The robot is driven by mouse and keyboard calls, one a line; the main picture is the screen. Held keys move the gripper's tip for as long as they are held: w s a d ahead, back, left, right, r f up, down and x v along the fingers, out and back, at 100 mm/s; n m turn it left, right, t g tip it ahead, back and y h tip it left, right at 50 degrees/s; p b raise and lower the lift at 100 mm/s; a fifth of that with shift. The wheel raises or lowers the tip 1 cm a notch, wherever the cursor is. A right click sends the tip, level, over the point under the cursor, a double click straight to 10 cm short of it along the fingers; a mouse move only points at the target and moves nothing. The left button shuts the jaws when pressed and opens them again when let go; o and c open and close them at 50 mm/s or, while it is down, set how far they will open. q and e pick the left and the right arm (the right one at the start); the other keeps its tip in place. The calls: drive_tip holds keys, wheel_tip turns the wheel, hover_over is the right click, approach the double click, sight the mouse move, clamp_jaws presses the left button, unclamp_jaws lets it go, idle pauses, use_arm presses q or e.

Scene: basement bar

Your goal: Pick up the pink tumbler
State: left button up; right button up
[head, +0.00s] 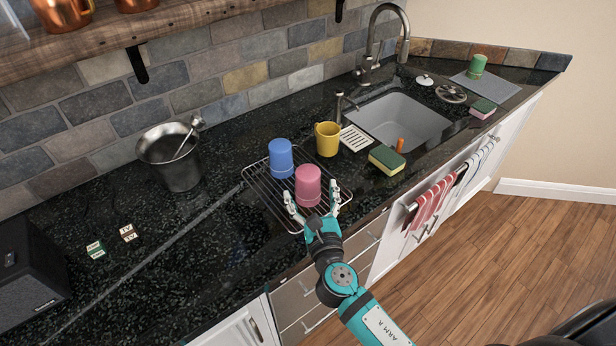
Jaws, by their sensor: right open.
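The pink tumbler (308,186) stands upside down on a wire rack (257,186) on the dark counter. A blue tumbler (281,158) stands just behind it on the same rack. My right gripper (313,205) is open, with one finger to the left of the pink tumbler and the other to the right, at its near side. I cannot tell whether either finger touches it. My left gripper is not in view.
A yellow mug (327,139) stands right of the rack, near the sink (400,122). A sponge (386,160) lies by the sink's front edge. A metal bucket (171,158) stands at the left.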

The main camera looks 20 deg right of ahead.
sight(311, 187)
drive_tip(key=shift+w+d+f+p, duration=0.1)
drive_tip(key=shift+w+d+p, duration=0.1)
drive_tip(key=shift+w, duration=0.8)
drive_tip(key=shift+w+d+f+p, duration=0.1)
drive_tip(key=shift+w+d+f, duration=0.05)
drive_tip(key=shift+w, duration=0.85)
drive_tip(key=shift+w+d+f+p, duration=0.1)
drive_tip(key=shift+w+d, duration=0.1)
drive_tip(key=shift+w, duration=0.8)
drive_tip(key=shift+s, duration=0.1)
drive_tip(key=shift+c, duration=0.5)
drive_tip(key=shift+r, duration=0.15)
drive_tip(key=c, duration=1.4)
